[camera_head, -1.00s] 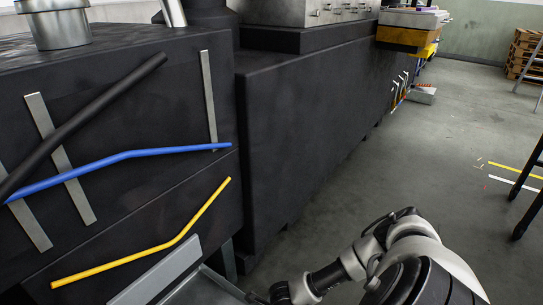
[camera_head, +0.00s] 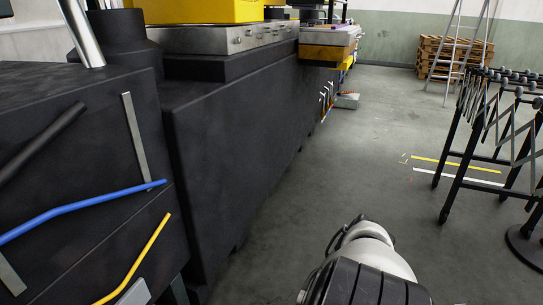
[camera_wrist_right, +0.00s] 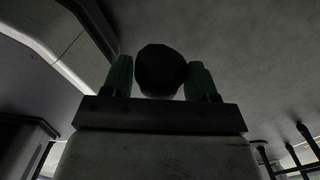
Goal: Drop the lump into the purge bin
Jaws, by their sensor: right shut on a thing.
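The lump (camera_wrist_right: 160,66) is dark and rounded, and it shows in the right wrist view. My right gripper (camera_wrist_right: 160,76) has two green fingers, one on each side of the lump, and is shut on it. In the head view my right arm shows at the bottom, but its gripper is hidden. My left gripper is in neither view. I cannot make out the purge bin; a small grey metal edge (camera_head: 134,293) at the bottom left of the head view may belong to another part.
A long black machine body (camera_head: 235,135) fills the left, with a blue pipe (camera_head: 80,210) and a yellow pipe (camera_head: 135,262). A roller conveyor (camera_head: 500,120) stands at the right. Pallets (camera_head: 455,58) and a ladder are at the back.

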